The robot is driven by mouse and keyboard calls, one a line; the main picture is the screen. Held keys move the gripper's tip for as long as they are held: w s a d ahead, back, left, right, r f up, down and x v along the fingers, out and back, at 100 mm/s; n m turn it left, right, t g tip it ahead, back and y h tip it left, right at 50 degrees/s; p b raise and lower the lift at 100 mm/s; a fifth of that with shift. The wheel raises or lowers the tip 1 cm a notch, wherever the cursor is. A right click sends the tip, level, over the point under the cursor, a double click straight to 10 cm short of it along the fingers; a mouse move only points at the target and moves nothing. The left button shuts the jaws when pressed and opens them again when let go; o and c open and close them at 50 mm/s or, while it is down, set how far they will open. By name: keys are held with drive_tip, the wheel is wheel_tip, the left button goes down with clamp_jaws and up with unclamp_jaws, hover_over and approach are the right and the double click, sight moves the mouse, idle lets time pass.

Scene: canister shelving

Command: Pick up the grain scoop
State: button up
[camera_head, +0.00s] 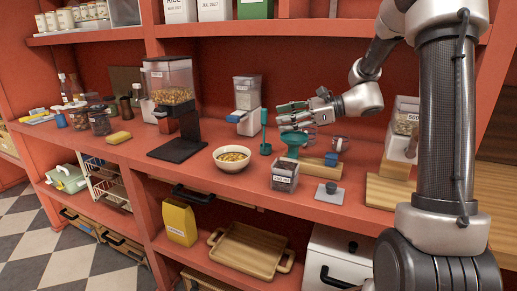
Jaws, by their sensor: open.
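The grain scoop appears to be the teal tool with an upright handle (264,122) and a small rounded end on the red counter. My gripper (281,114) is open and seems empty, reaching in from the right with its fingers pointing left. In the picture its fingertips are just right of the teal handle; a gap shows between them, but I cannot tell the depth. A teal funnel-shaped piece (293,140) is below my gripper and partly hidden by it.
A bowl of grain (232,158) stands left of the teal tool. A grain dispenser (172,85) on a black stand is farther left. A clear labelled canister (285,177) and a grey lid (329,193) are in front. A smaller dispenser (246,100) stands behind.

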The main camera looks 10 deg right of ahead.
sight(267, 110)
drive_tip(key=w+m+t, duration=0.1)
drive_tip(key=w, duration=0.2)
drive_tip(key=w+d+f+m+t+y, duration=0.1)
drive_tip(key=w+m, duration=0.1)
drive_tip(key=w, duration=0.2)
drive_tip(key=w+d+m+t, duration=0.1)
drive_tip(key=w+m+t, duration=0.1)
drive_tip(key=w, duration=0.1)
drive_tip(key=shift+w+d+f+y, duration=0.2)
drive_tip(key=shift+w+f+y, duration=0.05)
drive_tip(key=shift+w+y, duration=0.05)
drive_tip(key=x, duration=0.7)
clamp_jaws()
